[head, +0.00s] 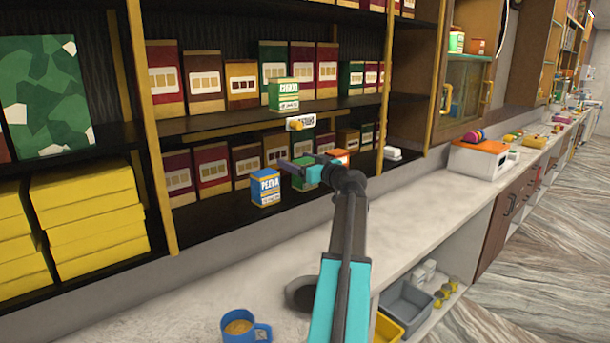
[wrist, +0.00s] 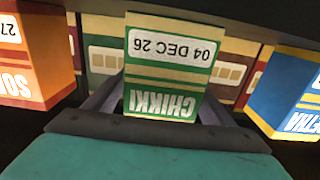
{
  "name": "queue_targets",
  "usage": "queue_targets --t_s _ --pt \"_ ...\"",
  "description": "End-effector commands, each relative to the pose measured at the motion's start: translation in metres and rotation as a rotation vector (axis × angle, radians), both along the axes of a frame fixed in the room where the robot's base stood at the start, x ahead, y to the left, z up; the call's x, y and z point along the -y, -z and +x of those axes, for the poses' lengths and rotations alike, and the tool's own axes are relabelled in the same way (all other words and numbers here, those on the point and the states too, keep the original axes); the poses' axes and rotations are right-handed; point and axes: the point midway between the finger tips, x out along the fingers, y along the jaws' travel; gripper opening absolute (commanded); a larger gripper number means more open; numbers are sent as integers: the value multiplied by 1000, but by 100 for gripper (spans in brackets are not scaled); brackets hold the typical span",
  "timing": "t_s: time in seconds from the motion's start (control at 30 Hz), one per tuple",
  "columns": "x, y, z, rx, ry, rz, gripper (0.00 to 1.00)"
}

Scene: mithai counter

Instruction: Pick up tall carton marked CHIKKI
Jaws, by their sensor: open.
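The CHIKKI carton (wrist: 167,62) is green with cream bands and appears upside down in the wrist view, with a white date label reading 04 DEC 26. In the head view it is a green box (head: 303,183) on the lower shelf, partly hidden by my gripper. My gripper (wrist: 160,108) is open, one dark finger on each side of the carton's near end. I see no clear contact, and the finger tips are partly hidden behind the carton.
A blue PETHA carton (head: 265,188) stands left of the CHIKKI carton, and an orange carton (head: 340,156) stands to its right. Packed boxes line the shelf behind. The upper shelf (head: 250,123) is above my gripper. A blue mug (head: 240,330) stands on the counter.

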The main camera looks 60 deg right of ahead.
Motion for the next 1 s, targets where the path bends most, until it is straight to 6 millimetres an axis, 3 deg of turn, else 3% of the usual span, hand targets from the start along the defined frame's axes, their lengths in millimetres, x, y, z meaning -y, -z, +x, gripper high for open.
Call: queue_targets --t_s 0.23,0.5,0.57,1.0 --pt "0 0 0 0 0 0 77" --pt "0 0 -1 0 0 0 33" --pt "0 -1 -1 1 0 0 26" --pt "1 -5 -1 2 1 -1 26"
